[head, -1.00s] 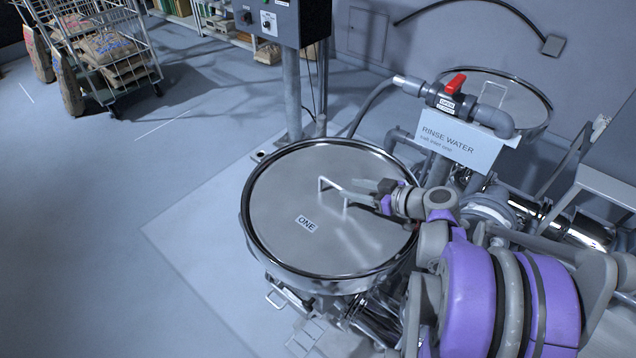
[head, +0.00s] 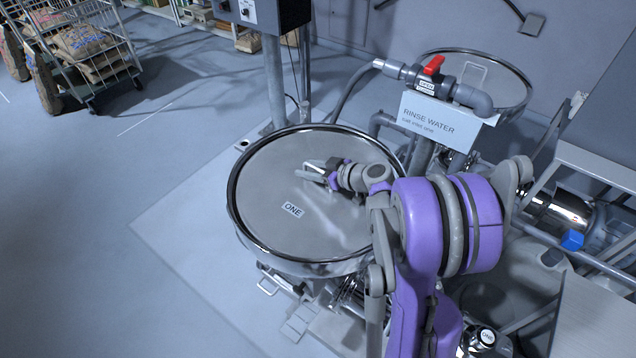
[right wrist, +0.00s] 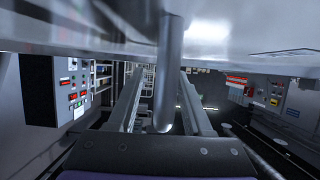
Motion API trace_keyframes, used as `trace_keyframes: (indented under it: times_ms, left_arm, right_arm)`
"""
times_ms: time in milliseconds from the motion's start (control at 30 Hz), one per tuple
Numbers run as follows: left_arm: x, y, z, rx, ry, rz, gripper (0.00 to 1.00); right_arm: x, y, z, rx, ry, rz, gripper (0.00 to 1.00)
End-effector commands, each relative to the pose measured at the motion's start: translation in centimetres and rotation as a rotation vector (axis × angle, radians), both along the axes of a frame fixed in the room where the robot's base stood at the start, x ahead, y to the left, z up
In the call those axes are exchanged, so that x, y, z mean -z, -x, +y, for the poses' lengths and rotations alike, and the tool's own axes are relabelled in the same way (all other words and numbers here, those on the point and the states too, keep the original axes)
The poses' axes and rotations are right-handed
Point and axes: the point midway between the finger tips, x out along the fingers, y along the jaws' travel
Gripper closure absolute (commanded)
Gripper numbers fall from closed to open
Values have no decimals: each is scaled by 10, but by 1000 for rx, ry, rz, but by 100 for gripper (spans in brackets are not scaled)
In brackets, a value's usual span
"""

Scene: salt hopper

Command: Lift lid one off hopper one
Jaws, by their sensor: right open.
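Lid one is a round, shiny metal lid (head: 265,180) with a label reading ONE (head: 293,209). It sits level on hopper one (head: 300,268), inside the rim. My right gripper (head: 310,170) is low over the middle of the lid, at its handle. In the right wrist view, the grey handle bar (right wrist: 169,75) stands between the two open fingers of the right gripper (right wrist: 162,95). The fingers show gaps to the bar on both sides. In the head view the gripper hides much of the handle. My left gripper is not in view.
A rinse water pipe with a red valve handle (head: 433,65) and a sign (head: 440,118) stands behind the lid, right of centre. A second round lid (head: 508,88) is behind it. A control box (head: 262,12) on a post is at the back.

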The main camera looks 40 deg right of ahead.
Motion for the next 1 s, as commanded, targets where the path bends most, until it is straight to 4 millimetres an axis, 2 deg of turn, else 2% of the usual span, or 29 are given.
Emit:
trace_keyframes:
  times_ms: [100, 133, 400, 1000]
  left_arm:
    - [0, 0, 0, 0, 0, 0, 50]
    - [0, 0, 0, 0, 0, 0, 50]
    - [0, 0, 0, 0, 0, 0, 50]
    - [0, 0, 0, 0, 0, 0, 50]
  right_arm:
    - [0, 0, 0, 0, 0, 0, 50]
    - [0, 0, 0, 0, 0, 0, 54]
    - [0, 1, 0, 0, 0, 0, 100]
    - [0, 1, 0, 0, -1, 0, 100]
